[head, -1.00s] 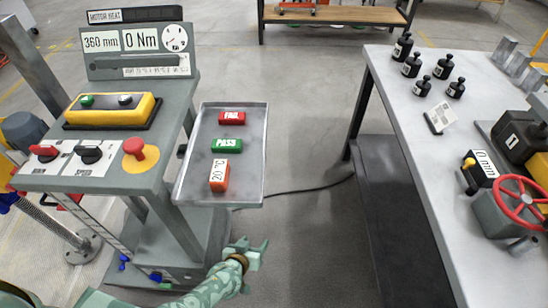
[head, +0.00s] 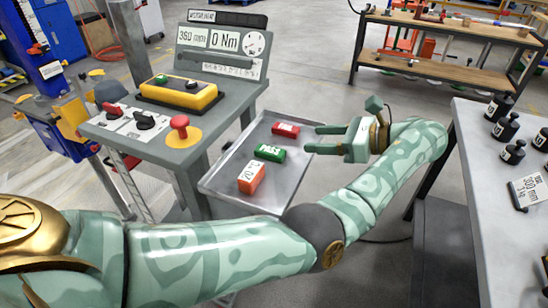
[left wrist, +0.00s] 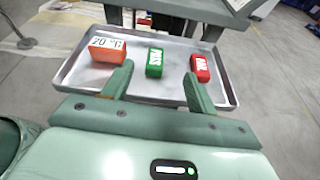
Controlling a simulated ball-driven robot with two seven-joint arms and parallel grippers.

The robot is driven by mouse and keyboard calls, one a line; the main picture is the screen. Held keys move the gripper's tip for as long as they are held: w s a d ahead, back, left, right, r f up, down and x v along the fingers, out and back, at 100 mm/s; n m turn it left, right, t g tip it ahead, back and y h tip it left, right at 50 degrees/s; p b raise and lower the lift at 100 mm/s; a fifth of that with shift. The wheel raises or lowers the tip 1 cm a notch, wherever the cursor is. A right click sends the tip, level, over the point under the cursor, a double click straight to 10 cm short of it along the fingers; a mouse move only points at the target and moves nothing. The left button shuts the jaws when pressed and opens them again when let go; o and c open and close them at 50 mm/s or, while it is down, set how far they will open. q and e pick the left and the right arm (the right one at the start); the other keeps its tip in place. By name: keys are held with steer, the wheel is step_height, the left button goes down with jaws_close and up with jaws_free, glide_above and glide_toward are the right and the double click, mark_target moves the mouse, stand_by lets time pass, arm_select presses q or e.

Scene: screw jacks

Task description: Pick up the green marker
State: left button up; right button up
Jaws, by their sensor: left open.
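The green marker (head: 270,152), labelled PASS, lies on the metal tray (head: 215,185) between a red marker (head: 285,129) and an orange block (head: 251,177). My left gripper (head: 312,139) is open and empty, at the tray's right side in the head view, with its fingers pointing toward the markers. In the left wrist view the green marker (left wrist: 154,62) shows beyond the fingertips, between the two fingers (left wrist: 158,75). The gripper is apart from it. My right gripper is not in view.
The red marker (left wrist: 200,69) and orange block (left wrist: 107,49) lie on either side of the green one. A control console (head: 160,125) stands left of the tray. A table with black weights (head: 505,128) is at the right.

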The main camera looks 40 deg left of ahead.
arm_select(q)
steer(key=b, duration=0.9)
glide_toward(262, 147)
steer(key=a, duration=0.3)
steer(key=shift+s+a+f+n+h, duration=0.25)
steer(key=shift+f+n+h, duration=0.05)
steer(key=shift+f+h, duration=0.1)
steer(key=shift+s+a+f+b, duration=0.1)
steer(key=shift+s+a+b, duration=0.05)
steer(key=shift+a+b, duration=0.3)
steer(key=b+x, duration=0.2)
steer(key=x, duration=0.2)
steer(key=shift+s+a+f, duration=0.1)
steer(key=shift+a+f, duration=0.2)
steer(key=shift+f, duration=0.05)
steer(key=shift+s+a, duration=0.1)
steer(key=shift+a, duration=0.05)
steer(key=shift+r, duration=0.2)
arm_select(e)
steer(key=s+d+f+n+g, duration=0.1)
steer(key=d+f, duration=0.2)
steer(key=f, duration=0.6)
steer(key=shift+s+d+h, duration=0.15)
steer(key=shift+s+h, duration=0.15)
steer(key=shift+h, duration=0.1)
arm_select(q)
steer(key=c, duration=1.1)
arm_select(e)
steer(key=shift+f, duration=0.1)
